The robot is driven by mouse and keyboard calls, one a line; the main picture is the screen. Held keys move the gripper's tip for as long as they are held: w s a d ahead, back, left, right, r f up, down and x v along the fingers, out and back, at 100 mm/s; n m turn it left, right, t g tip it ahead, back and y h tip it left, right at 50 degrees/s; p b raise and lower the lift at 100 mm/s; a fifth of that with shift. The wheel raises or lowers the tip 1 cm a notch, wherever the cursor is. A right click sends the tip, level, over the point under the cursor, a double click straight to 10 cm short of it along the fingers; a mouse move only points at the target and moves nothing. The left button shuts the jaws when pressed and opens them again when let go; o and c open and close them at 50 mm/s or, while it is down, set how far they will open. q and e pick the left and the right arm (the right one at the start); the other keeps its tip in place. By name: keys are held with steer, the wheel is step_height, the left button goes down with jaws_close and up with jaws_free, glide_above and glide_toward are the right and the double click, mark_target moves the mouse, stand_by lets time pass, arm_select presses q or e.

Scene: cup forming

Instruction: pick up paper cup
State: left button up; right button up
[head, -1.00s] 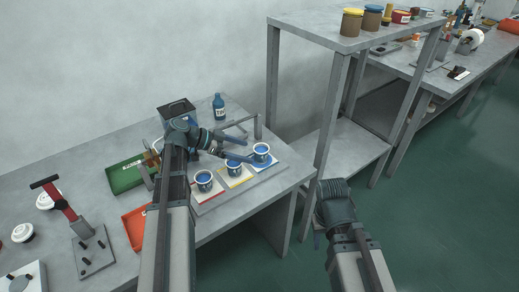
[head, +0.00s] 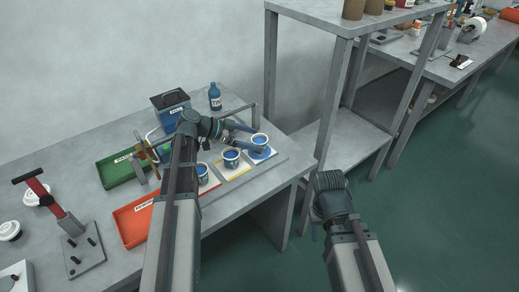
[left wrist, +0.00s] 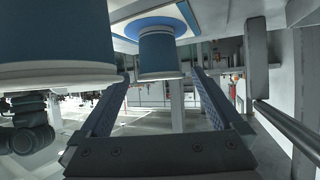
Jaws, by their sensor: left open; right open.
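Several blue-and-white paper cups stand upright on a board at the right end of the bench. The far cup (head: 260,142) is on a blue-marked pad, the middle cup (head: 231,158) on a yellow-marked one, and the near cup (head: 203,174) is partly behind my left arm. My left gripper (head: 249,136) is open at the far cup. In the left wrist view that cup (left wrist: 159,55) shows between the open fingers (left wrist: 163,92), and the middle cup (left wrist: 60,45) looms at the left. Contact cannot be told. My right gripper (head: 317,222) is open, low beside the bench, its fingers mostly hidden.
A blue bin (head: 171,106) and a blue bottle (head: 215,97) stand behind the cups. A green tray (head: 120,171), an orange tray (head: 133,222) and a red-handled press (head: 72,222) are to the left. A metal shelf (head: 341,150) stands close on the right.

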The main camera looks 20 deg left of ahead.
mark_target(267, 150)
arm_select(q)
steer(key=b+x, duration=0.3)
steer(key=x, duration=0.3)
steer(key=shift+s, duration=0.1)
steer(key=c, duration=1.4)
steer(key=shift+r, duration=0.2)
step_height(267, 150, up, 10)
steer(key=p, duration=1)
